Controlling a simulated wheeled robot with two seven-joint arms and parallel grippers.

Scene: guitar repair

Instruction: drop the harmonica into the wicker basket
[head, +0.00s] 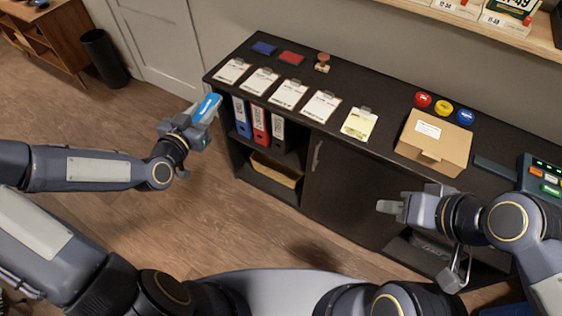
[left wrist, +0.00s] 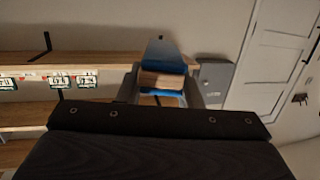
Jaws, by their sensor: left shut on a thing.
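My left gripper (head: 192,117) is left of the cabinet, shut on a blue, box-like thing that I take to be the harmonica (head: 209,106). In the left wrist view the harmonica (left wrist: 163,55) is blue with a tan band, between the fingers. A tan, open-topped container, perhaps the wicker basket (head: 276,171), sits low in the open left bay of the cabinet, right of and below my left gripper. Its weave is too small to make out. My right gripper (head: 390,207) is in front of the cabinet door, and its finger gap is not clear.
The dark cabinet top (head: 378,155) holds clipboards, a cardboard box (head: 433,142), coloured round buttons and a stamp (head: 322,62). Binders (head: 261,125) stand in the bay above the tan container. A black bin (head: 104,58) stands by the wall. Floor left of the cabinet is clear.

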